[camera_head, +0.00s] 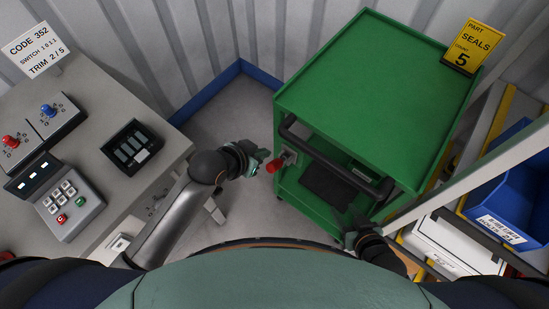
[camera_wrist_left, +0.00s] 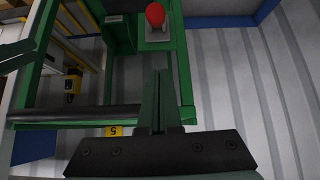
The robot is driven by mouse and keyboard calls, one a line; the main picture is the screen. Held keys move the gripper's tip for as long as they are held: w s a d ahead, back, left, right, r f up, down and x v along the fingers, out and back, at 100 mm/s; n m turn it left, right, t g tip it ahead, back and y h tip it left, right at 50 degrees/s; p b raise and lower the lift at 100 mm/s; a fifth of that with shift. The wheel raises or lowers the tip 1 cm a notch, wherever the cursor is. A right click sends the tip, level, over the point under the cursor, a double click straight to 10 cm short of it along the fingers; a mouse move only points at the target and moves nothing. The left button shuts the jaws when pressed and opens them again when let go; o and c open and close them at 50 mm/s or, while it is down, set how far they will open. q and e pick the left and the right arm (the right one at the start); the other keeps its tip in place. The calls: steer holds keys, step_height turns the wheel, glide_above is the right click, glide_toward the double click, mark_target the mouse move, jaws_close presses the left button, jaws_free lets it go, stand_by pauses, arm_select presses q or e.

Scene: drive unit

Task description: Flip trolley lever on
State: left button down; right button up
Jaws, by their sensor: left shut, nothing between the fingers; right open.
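The green trolley (camera_head: 370,80) stands right of centre in the head view. Its lever has a red knob (camera_head: 273,166) on a small light plate at the trolley's left front side. The red knob also shows at the top of the left wrist view (camera_wrist_left: 155,14), on its grey plate. My left gripper (camera_head: 262,158) is just left of the red knob. In the left wrist view its fingers (camera_wrist_left: 160,78) are together and empty, apart from the knob in that picture. My right gripper (camera_head: 350,234) is low by the trolley's front, small and partly hidden, with nothing seen in it.
A black handle bar (camera_head: 335,160) crosses the trolley's front near the lever. A grey desk (camera_head: 90,95) with switch boxes and a keypad (camera_head: 68,200) is at left. A rack with a blue bin (camera_head: 510,190) is at right. Floor shows between desk and trolley.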

arm_select(q)
steer(key=shift+w+d+r, duration=0.15)
steer(key=shift+d+r, duration=0.05)
steer(key=shift+w+f, duration=0.1)
steer(key=b, duration=0.2)
glide_above(274, 162)
steer(key=w+d, duration=0.2)
steer(key=f, duration=0.7)
steer(key=shift+s+a+f, duration=0.1)
steer(key=shift+a+f, duration=0.1)
steer(key=shift+a, duration=0.05)
steer(key=shift+s+a+f, duration=0.25)
steer(key=shift+s+f, duration=0.05)
steer(key=shift+f, duration=0.25)
steer(key=shift+s+a+f, duration=0.2)
steer(key=shift+s+f, duration=0.1)
steer(key=shift+f, duration=0.2)
steer(key=shift+s+a+f, duration=0.25)
steer(key=shift+s+f, duration=0.1)
steer(key=shift+f, duration=0.2)
